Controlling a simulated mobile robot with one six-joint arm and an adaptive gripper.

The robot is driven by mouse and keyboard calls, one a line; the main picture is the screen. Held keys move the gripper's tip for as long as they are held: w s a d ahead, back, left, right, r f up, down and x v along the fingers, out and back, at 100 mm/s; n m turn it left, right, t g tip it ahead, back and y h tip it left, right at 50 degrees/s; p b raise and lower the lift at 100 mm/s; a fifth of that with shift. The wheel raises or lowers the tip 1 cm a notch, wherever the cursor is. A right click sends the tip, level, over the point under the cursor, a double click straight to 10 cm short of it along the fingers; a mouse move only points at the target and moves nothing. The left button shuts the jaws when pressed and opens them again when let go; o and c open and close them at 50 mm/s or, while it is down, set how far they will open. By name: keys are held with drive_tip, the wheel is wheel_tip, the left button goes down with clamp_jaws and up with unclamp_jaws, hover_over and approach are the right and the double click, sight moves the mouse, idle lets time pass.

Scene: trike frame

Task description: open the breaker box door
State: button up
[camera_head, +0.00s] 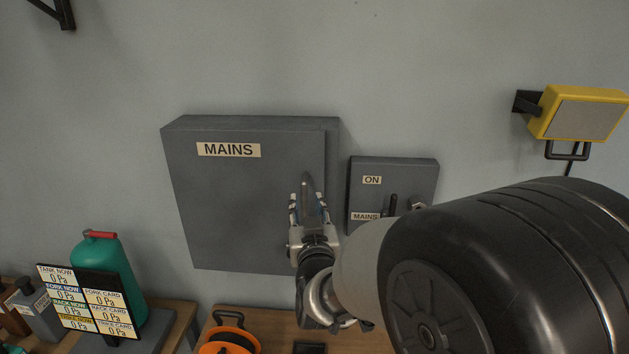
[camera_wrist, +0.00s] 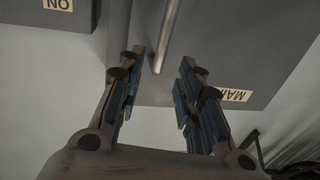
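The breaker box is a grey wall box whose door (camera_head: 235,205) carries a MAINS label (camera_head: 228,150). The door looks closed against the box body. A slim grey handle (camera_head: 306,183) stands near the door's right edge. In the wrist view, which is upside down, the handle (camera_wrist: 168,32) reaches down between my fingertips. My gripper (camera_head: 308,208) is in front of the door's lower right part. In the wrist view my gripper (camera_wrist: 160,58) is open, one finger on each side of the handle, with gaps visible. Contact with the handle is not clear.
A smaller grey switch box (camera_head: 393,180) with ON and MAINS labels hangs close to the right. A yellow lamp (camera_head: 580,114) is on the wall farther right. A green bottle (camera_head: 112,265), a label stand (camera_head: 88,303) and an orange reel (camera_head: 228,342) stand below.

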sight(304, 193)
drive_tip(key=w, duration=0.5)
drive_tip(key=w+a+p, duration=0.1)
drive_tip(key=w, duration=0.1)
drive_tip(key=shift+w+a, duration=0.1)
drive_tip(key=shift+w, duration=0.1)
drive_tip(key=shift+c, duration=0.4)
clamp_jaws()
